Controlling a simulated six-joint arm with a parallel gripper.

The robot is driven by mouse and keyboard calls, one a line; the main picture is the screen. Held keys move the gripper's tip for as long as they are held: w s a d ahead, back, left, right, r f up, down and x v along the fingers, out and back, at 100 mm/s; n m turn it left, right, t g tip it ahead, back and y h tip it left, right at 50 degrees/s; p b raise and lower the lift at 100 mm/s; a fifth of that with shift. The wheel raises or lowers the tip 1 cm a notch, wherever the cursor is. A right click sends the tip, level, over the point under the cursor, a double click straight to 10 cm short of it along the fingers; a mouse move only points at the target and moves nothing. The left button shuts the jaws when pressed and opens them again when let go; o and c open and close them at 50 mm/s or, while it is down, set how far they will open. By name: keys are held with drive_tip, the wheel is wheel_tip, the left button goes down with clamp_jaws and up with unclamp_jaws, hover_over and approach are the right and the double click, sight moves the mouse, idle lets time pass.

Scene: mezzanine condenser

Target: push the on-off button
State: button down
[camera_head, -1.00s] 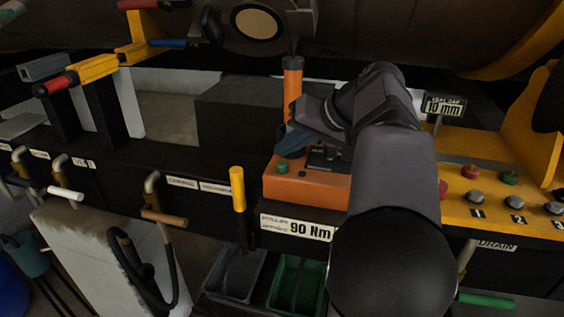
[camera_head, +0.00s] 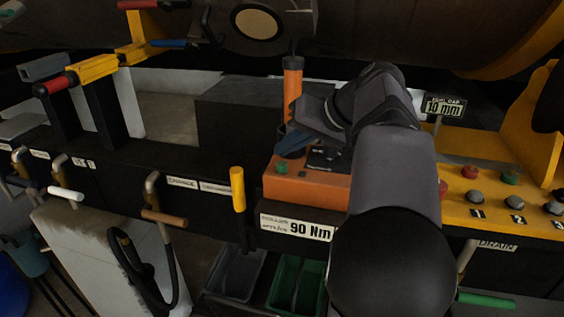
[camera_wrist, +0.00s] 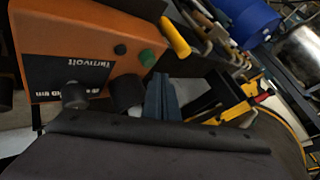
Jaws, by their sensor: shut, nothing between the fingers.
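An orange box (camera_head: 310,187) with a dark panel on top stands on the bench in the head view. A small round green button (camera_head: 281,167) sits near its left front corner. My gripper (camera_head: 291,144) is shut and empty, its blue fingers over the box just behind the green button. In the wrist view the orange box (camera_wrist: 110,27) shows the green button (camera_wrist: 147,57) beside a black button (camera_wrist: 120,49). The tips of my gripper (camera_wrist: 160,78) appear close to the green button; I cannot tell if they touch. No on-off label is readable.
A yellow-handled lever (camera_head: 238,190) stands left of the box, and an orange upright cylinder (camera_head: 292,85) behind it. A yellow panel (camera_head: 520,205) with red, green and grey buttons lies to the right. My arm hides the box's right part.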

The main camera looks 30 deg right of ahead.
sight(286, 170)
drive_tip(key=shift+f, duration=0.15)
drive_tip(key=shift+f+b, duration=0.3)
drive_tip(key=shift+b, duration=0.2)
drive_tip(key=shift+f+b, duration=0.55)
drive_tip(key=shift+f, duration=0.05)
idle(0.8)
drive_tip(key=shift+r, duration=0.1)
drive_tip(key=shift+r+p, duration=0.85)
drive_tip(key=shift+r, duration=0.1)
drive_tip(key=shift+r, duration=0.15)
wheel_tip(286, 170, up, 6)
drive_tip(key=p, duration=0.4)
drive_tip(key=shift+p, duration=0.4)
drive_tip(key=shift+f, duration=0.25)
